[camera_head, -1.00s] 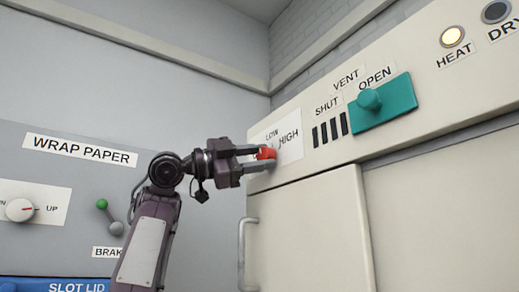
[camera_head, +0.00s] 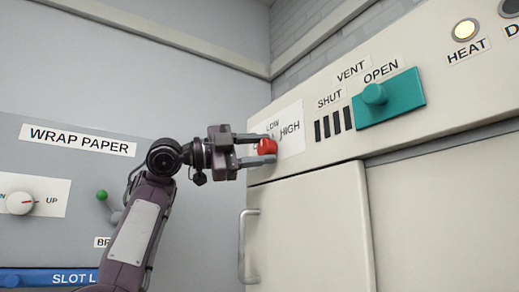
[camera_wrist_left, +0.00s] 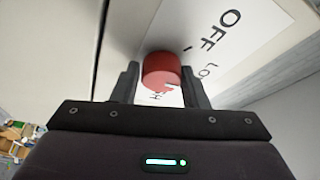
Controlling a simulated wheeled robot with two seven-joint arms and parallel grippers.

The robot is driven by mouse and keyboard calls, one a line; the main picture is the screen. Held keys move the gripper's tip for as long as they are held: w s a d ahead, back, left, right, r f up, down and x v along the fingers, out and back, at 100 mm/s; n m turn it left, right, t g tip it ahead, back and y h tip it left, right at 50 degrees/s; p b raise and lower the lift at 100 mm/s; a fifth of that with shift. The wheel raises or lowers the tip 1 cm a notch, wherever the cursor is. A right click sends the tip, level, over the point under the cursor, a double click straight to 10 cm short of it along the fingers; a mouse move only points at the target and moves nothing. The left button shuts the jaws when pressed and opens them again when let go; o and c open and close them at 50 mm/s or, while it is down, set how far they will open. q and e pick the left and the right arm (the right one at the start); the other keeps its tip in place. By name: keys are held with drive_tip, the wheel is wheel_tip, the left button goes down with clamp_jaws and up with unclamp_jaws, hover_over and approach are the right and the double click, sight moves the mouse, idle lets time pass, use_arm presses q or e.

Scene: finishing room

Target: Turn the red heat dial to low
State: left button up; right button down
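The red heat dial (camera_head: 267,146) sits on a white label plate (camera_head: 291,118) on the cream machine front, with LOW above it and HIGH to its right. It also shows in the left wrist view (camera_wrist_left: 160,68), where OFF and LOW are readable and HIGH is mostly hidden. A small pale mark shows at the dial's lower right there; I cannot tell its exact setting. My left gripper (camera_head: 256,150) is open, with its fingertips on either side of the dial. In the wrist view, narrow gaps seem to show between fingers and dial. My right gripper is not in view.
A teal vent slider (camera_head: 388,100) sits to the right, with a lit HEAT lamp (camera_head: 466,29) beyond. A door handle (camera_head: 246,247) is below the dial. On the left panel are a white knob (camera_head: 20,202), a green-tipped lever (camera_head: 103,195) and a blue slot lid (camera_head: 60,279).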

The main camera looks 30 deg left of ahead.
use_arm(q)
drive_tip(key=o, duration=0.4)
drive_tip(key=shift+s, duration=0.15)
drive_tip(key=shift+c, duration=0.2)
drive_tip(key=shift+s+a, duration=0.15)
drive_tip(key=shift+a, duration=0.1)
drive_tip(key=b+v, duration=0.1)
drive_tip(key=v, duration=0.6)
drive_tip(key=shift+s, duration=0.2)
drive_tip(key=shift+w, duration=0.1)
drive_tip(key=shift+a, duration=0.1)
